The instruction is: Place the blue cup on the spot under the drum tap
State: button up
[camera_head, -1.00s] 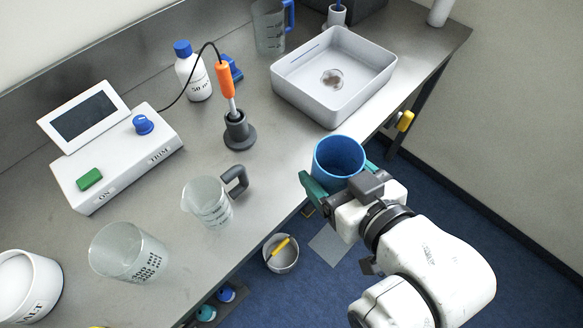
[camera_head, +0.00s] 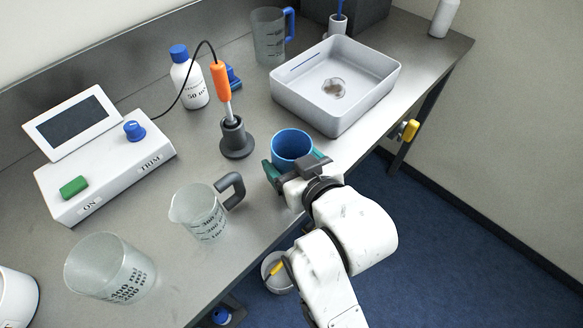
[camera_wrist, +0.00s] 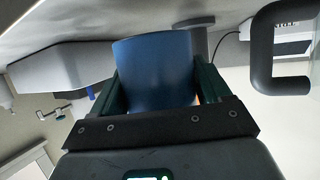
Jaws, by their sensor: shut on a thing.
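The blue cup (camera_head: 291,147) is upright and looks empty in the head view. My gripper (camera_head: 296,166) is shut on it, with teal fingers on either side, over the front part of the bench. I cannot tell whether its base touches the bench top. In the wrist view the cup (camera_wrist: 158,72) fills the space between the fingers (camera_wrist: 160,95). A yellow-handled tap-like part (camera_head: 409,130) sits at the bench's front edge on the right. I cannot make out a drum or the marked spot.
A white basin (camera_head: 372,112) stands right of the cup. A probe stand (camera_head: 236,142) is behind-left, and a handled glass beaker (camera_head: 203,217) is left. A meter box (camera_head: 105,170), a bottle (camera_head: 190,80) and a jug (camera_head: 268,40) stand farther off. A bucket (camera_head: 277,283) is below the bench edge.

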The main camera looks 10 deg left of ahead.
jog(key=shift+f+p, duration=0.3)
jog(key=shift+f, duration=0.95)
jog(key=shift+s, duration=0.1)
jog(key=o, duration=1.4)
jog(key=shift+c, duration=0.2)
jog(key=shift+f, duration=0.15)
jog(key=shift+f+b, duration=0.1)
jog(key=shift+b, duration=0.35)
jog(key=v, duration=1)
jog(key=shift+s+d+r, duration=0.2)
jog(key=shift+s+d, duration=0.05)
jog(key=shift+d, duration=0.1)
